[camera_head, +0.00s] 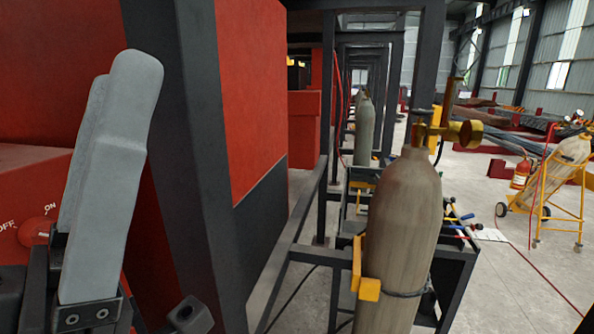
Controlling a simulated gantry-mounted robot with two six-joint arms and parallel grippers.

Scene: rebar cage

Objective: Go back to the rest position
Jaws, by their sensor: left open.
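My left gripper (112,165) stands upright at the left edge, close to the camera. Its grey finger pad is large in the picture, and the dark finger mount shows at the bottom left. It is open, and I see nothing held in it. It appears in front of a red cabinet with a red rotary switch (38,230) marked ON and OFF. The gripper covers part of the switch panel; whether it touches the panel I cannot tell. My right gripper is not in view.
A dark steel post (185,150) stands just right of the gripper. A brown gas cylinder (402,225) with a brass valve (450,132) is strapped in a rack at centre right. Farther right are a fire extinguisher (521,174) and a yellow cylinder trolley (545,195). Open floor lies between.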

